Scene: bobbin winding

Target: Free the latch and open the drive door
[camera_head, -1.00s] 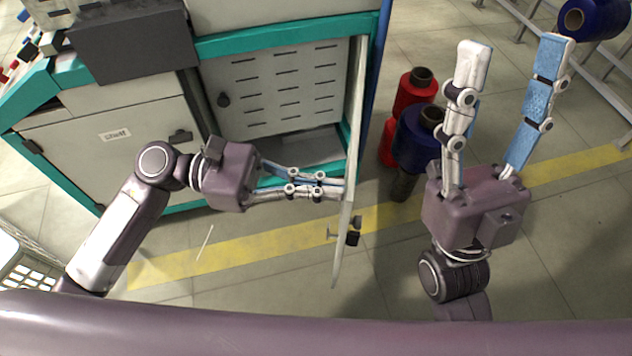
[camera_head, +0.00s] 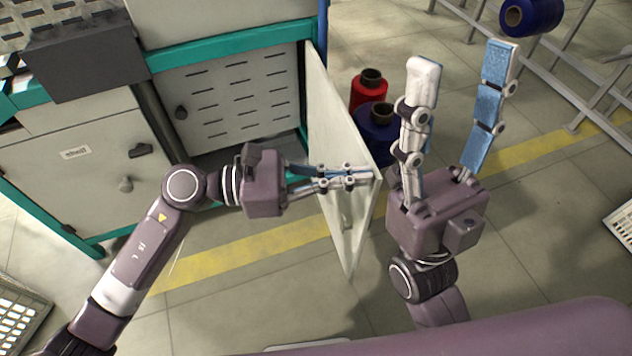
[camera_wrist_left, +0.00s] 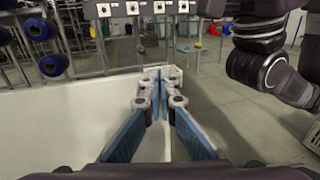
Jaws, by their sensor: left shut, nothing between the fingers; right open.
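The drive door (camera_head: 338,165) is a pale panel hinged at the right of the cabinet opening. It stands swung well out, and the vented inner compartment panel (camera_head: 232,95) shows behind it. My left gripper (camera_head: 371,176) is shut and empty, its fingertips against or very near the inner face of the door by its free edge. In the left wrist view the door (camera_wrist_left: 60,130) fills the lower left, with the shut fingertips (camera_wrist_left: 160,72) in front of it. My right gripper (camera_head: 462,55) is open and empty, pointing up to the right of the door. The latch is hidden.
A red bobbin (camera_head: 368,92) and a blue bobbin (camera_head: 376,125) stand on the floor behind the door. Another blue bobbin (camera_head: 530,15) hangs on a rack at top right. A closed cabinet door (camera_head: 75,180) is at left. Floor in front is clear.

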